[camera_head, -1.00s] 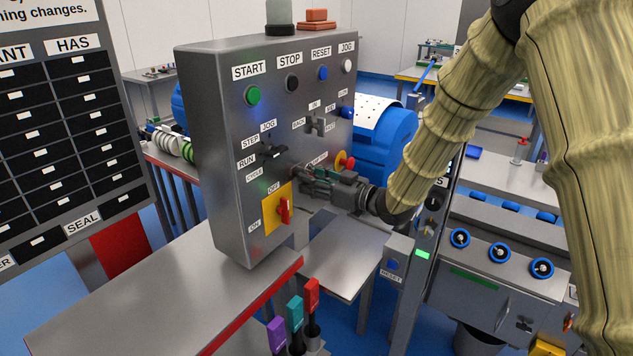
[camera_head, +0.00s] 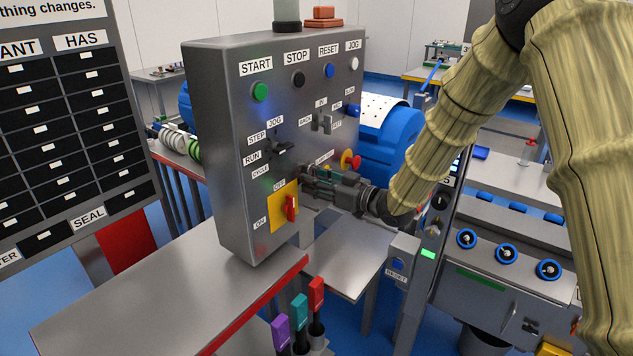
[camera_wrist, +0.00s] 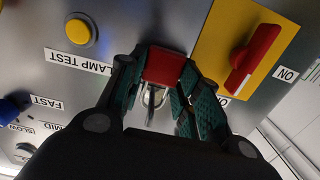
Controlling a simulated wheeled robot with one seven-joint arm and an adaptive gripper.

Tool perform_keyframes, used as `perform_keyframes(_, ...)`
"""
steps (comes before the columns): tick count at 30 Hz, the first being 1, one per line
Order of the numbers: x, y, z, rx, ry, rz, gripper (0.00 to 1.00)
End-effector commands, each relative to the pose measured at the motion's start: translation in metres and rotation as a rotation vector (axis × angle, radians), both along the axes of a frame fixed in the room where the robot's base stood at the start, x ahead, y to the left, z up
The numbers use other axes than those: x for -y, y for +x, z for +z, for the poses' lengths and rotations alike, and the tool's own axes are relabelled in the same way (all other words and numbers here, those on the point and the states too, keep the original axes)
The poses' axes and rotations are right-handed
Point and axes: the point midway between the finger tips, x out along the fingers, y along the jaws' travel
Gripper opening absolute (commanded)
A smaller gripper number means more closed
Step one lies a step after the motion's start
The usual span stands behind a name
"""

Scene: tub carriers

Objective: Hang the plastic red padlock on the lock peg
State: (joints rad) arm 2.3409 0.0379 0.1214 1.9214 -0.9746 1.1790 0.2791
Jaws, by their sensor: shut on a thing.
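My gripper (camera_head: 306,172) is at the front of the grey control panel (camera_head: 232,200), just above the red rotary switch (camera_head: 291,208). In the wrist view my gripper (camera_wrist: 168,80) is shut on the red padlock (camera_wrist: 164,65), whose red body sits between the green finger pads. A silver curved part, seemingly its shackle (camera_wrist: 153,97), shows below the body, close to the panel face. In the head view the padlock is hidden by my fingers. I cannot pick out the lock peg clearly, nor tell whether the shackle is around it.
The red switch on its yellow plate (camera_wrist: 218,42) is right of the fingers in the wrist view, and the yellow lamp test button (camera_wrist: 80,30) is upper left. A red mushroom button (camera_head: 351,160) is close above my gripper. A grey table (camera_head: 150,310) lies below.

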Motion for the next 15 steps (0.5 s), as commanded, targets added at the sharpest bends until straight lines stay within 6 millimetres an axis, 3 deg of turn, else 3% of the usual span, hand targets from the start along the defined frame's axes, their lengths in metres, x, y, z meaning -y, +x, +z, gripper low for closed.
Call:
perform_keyframes(7,-0.0001,-0.0018,-0.0055,-0.007,-0.005,0.001,0.08)
perform_keyframes(8,-0.0002,-0.0019,-0.0056,-0.009,-0.005,0.001,0.35)
perform_keyframes(9,-0.0002,-0.0019,-0.0056,-0.008,-0.004,0.001,0.42)
perform_keyframes(12,-0.0001,-0.0015,-0.0047,-0.007,-0.004,0.001,0.59)
perform_keyframes(15,-0.0001,-0.0013,-0.0038,-0.005,-0.004,0.001,0.59)
